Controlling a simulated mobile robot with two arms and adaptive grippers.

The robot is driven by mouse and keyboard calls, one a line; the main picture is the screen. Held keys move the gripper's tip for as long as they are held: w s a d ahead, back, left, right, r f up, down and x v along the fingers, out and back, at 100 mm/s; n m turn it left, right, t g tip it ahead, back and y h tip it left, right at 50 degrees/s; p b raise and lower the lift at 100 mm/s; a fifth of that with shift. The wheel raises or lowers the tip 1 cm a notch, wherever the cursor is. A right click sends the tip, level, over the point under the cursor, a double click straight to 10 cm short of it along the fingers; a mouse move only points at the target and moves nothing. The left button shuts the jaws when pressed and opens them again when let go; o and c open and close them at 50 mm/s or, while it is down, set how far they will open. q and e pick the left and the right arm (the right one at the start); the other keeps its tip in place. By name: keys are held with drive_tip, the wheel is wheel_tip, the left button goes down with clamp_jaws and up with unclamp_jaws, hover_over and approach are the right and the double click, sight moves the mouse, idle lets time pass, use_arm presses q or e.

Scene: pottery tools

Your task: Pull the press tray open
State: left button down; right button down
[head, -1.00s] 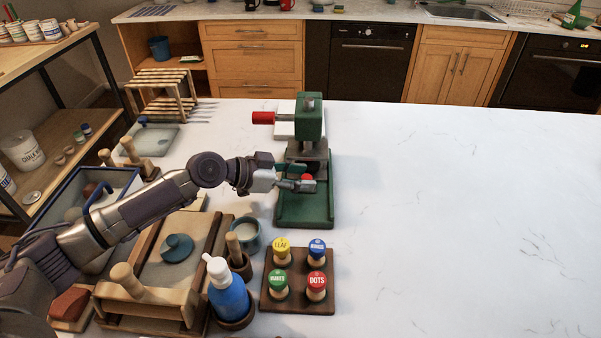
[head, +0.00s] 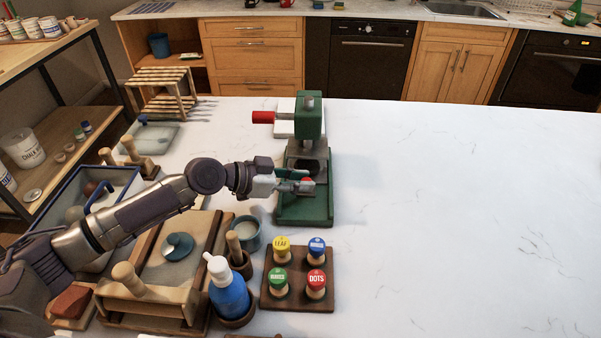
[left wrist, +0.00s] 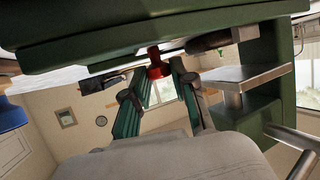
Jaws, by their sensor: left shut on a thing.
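The green press (head: 310,112) stands upright near the back middle of the white worktop, on a green base (head: 305,212). Its grey tray (head: 294,163), with a dark round area in it, sticks out from under the press head toward me. A small red knob (head: 307,181) is at the tray's front. My left gripper (head: 302,186) reaches in from the left and is shut on this knob. In the left wrist view the red knob (left wrist: 156,63) shows between the two fingertips, under the green base. My right gripper is not in view.
A red-handled lever (head: 263,117) sticks out left of the press. A wooden block of several coloured stamps (head: 300,302), a blue bottle (head: 229,296) and a teal cup (head: 249,234) stand in front. The worktop right of the press is clear.

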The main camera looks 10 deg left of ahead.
use_arm(q)
drive_tip(key=s, duration=0.3)
drive_tip(key=shift+d, duration=0.3)
drive_tip(key=shift+w, duration=0.1)
drive_tip(key=c, duration=1)
unclamp_jaws()
drive_tip(key=v, duration=1.2)
drive_tip(key=shift+o, duration=0.3)
